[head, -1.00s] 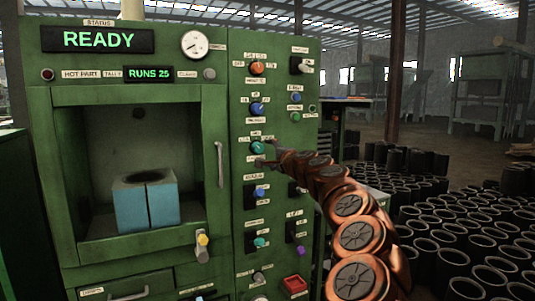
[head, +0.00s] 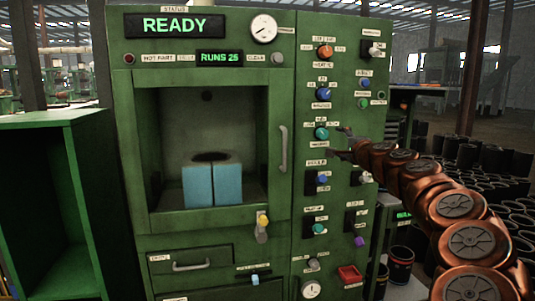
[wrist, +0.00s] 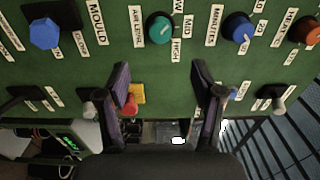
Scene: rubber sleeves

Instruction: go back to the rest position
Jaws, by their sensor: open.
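My gripper (head: 343,143) is in front of the green machine's control panel in the head view, just right of a teal knob (head: 321,133). Its two dark fingers are apart with nothing between them. In the wrist view my gripper (wrist: 160,78) is also open and empty, and the teal knob (wrist: 159,28) stands beyond the fingertips, apart from them. My copper-coloured arm reaches in from the lower right.
The green machine (head: 215,235) has an open-looking chamber with a blue split block (head: 212,185) inside. Its display reads READY. A green open cabinet (head: 50,125) stands at left. Many black sleeves (head: 497,160) stand on the floor at right.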

